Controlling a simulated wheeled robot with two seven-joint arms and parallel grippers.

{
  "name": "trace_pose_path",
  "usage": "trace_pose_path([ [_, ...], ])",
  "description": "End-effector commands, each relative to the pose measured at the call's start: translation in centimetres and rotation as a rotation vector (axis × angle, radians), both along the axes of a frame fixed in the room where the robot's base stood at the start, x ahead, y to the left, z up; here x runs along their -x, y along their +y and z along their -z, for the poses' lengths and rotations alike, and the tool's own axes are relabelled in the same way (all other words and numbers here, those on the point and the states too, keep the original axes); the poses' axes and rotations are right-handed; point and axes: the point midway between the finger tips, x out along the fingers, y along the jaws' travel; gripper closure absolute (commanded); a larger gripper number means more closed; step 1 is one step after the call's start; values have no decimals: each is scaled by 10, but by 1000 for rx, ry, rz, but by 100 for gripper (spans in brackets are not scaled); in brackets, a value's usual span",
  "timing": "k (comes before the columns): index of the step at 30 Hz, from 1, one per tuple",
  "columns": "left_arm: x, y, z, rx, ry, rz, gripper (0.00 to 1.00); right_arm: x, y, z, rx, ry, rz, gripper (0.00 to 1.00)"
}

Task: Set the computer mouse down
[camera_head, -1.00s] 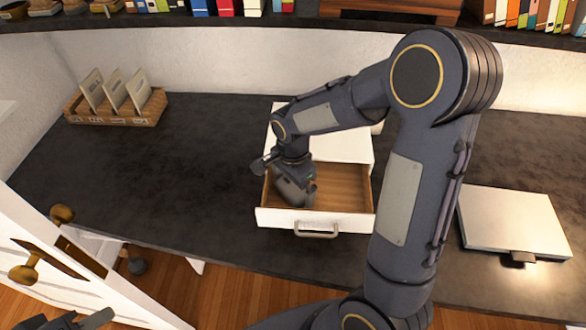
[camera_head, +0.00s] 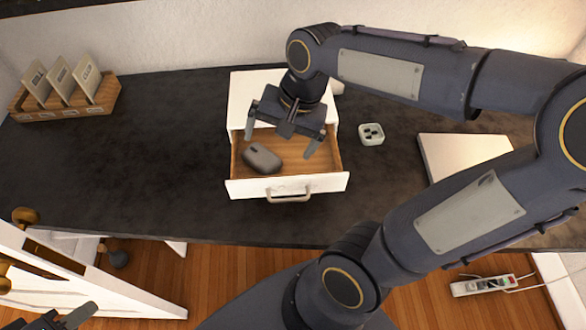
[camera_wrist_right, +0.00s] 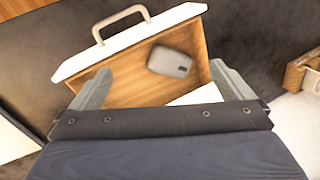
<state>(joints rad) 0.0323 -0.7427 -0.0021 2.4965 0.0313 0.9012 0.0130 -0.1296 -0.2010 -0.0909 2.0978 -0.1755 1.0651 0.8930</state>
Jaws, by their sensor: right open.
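The grey computer mouse (camera_head: 262,158) lies on the wooden floor of the open white drawer (camera_head: 330,182), toward its left side. My right gripper (camera_head: 281,147) is open and empty above the drawer, its fingers wide apart and clear of the mouse. In the right wrist view the mouse (camera_wrist_right: 170,61) rests in the drawer (camera_wrist_right: 130,90), beyond the open fingers (camera_wrist_right: 164,82). My left gripper (camera_head: 68,318) shows only partly at the bottom left, away from the drawer; its jaw state is unclear.
The drawer unit (camera_head: 246,98) stands on a dark desk (camera_head: 150,150). A wooden card holder (camera_head: 65,110) is at the left. The desk left of the drawer is clear.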

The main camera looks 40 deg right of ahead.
Motion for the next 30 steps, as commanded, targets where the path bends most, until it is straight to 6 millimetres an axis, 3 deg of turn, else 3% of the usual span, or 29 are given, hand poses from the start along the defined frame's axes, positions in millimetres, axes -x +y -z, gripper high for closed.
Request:
trace_pose_path([
  [1, 0, 0, 0, 0, 0, 0, 64, 21, 1, -2, -10, -77, -88, 0],
  [3, 0, 0, 0, 0, 0, 0, 64, 42, 6, -2, -6, -177, -220, 0],
  [10, 0, 0, 0, 0, 0, 0, 64, 85, 22, 8, 76, -417, -512, 0],
  [30, 0, 0, 0, 0, 0, 0, 64, 93, 26, 12, 111, -473, -586, 0],
])
